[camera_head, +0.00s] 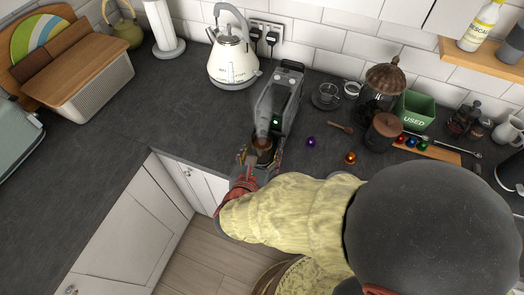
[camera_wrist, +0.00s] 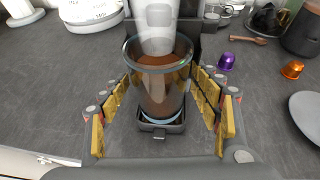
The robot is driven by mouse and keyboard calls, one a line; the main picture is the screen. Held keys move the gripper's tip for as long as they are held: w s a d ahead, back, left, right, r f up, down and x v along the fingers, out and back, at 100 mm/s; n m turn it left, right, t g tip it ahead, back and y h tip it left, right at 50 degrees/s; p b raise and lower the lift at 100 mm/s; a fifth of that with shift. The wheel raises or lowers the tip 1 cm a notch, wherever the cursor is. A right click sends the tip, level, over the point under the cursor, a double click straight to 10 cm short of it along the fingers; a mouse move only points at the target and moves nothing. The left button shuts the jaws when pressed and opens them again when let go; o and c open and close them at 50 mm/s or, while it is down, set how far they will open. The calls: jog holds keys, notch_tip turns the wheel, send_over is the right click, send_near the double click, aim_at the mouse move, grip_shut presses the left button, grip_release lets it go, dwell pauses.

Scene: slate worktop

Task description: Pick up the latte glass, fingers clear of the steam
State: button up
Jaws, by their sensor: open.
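The latte glass (camera_wrist: 158,84) is clear and holds a brown drink. It stands upright on the drip tray (camera_wrist: 160,131) of the coffee machine, right below the spout, in the wrist view. It also shows small in the head view (camera_head: 263,143), partly hidden by my gripper. My gripper (camera_wrist: 160,100) is open, with its yellow-padded fingers on the left and right of the glass. It also shows in the head view (camera_head: 259,160). The coffee machine (camera_head: 278,98) is slim and grey with a green light.
A purple capsule (camera_head: 311,142) and an orange capsule (camera_head: 350,158) lie on the worktop to the right. A cream kettle (camera_head: 232,62) stands behind left of the machine. A glass cup (camera_head: 326,96) stands behind right.

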jog(key=shift+c, duration=0.9)
jog(key=c, duration=1.4)
